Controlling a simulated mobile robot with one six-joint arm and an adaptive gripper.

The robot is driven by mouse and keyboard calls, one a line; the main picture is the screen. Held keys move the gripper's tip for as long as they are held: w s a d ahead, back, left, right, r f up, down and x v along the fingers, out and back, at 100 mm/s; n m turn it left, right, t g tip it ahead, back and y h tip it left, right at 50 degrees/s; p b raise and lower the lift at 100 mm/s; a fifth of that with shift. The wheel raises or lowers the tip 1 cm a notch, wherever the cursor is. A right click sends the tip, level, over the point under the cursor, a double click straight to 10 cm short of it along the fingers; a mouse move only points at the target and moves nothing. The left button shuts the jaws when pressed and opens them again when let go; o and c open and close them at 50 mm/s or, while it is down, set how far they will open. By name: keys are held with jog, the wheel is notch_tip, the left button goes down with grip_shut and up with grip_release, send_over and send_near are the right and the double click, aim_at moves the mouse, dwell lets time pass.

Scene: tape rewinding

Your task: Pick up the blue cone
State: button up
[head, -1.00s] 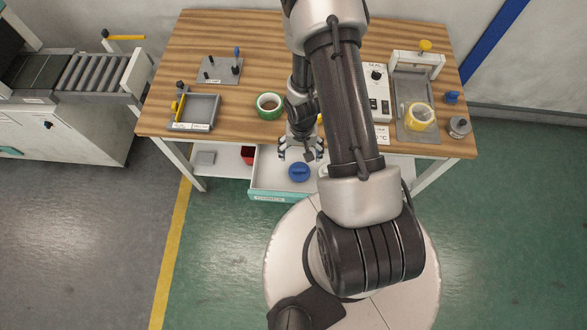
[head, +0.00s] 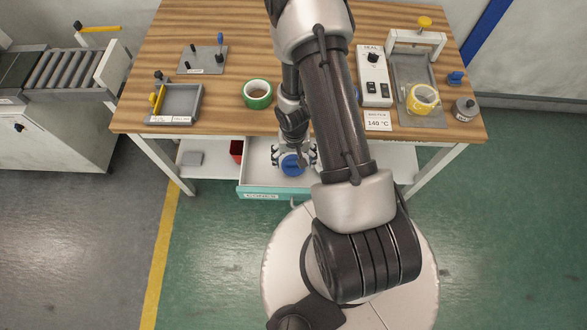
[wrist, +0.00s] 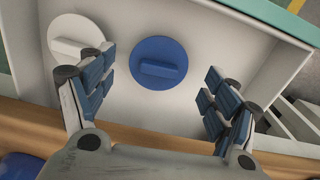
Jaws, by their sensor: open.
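The blue cone (head: 292,167), seen from above as a round blue disc with a raised bar handle, lies in an open drawer (head: 256,175) under the table. It also shows in the wrist view (wrist: 152,50). My gripper (head: 294,155) is open and empty over the drawer. In the wrist view its fingers (wrist: 158,80) stand apart, one to each side of the cone's lower edge. I cannot tell the height left between fingertips and cone. A white cone (wrist: 72,32) lies beside the blue one, partly behind the left finger.
The drawer's walls (wrist: 262,62) enclose the gripper's space. The wooden table edge (head: 210,133) is just behind the drawer. On the table are a green tape roll (head: 257,93), a grey tray (head: 180,103), a sealer box (head: 374,82) and a yellow tape roll (head: 422,98).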

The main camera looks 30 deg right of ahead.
aim_at(294, 162)
jog(key=f+b, duration=0.1)
jog(key=f, duration=0.2)
jog(key=w+f+b, duration=0.1)
jog(key=f, duration=0.1)
jog(key=shift+w+d+f+b, duration=0.1)
jog(key=shift+d+f+b, duration=0.05)
jog(key=shift+d+b, duration=0.15)
jog(key=shift+c, duration=0.2)
jog(key=c, duration=0.7)
jog(key=shift+r, duration=0.2)
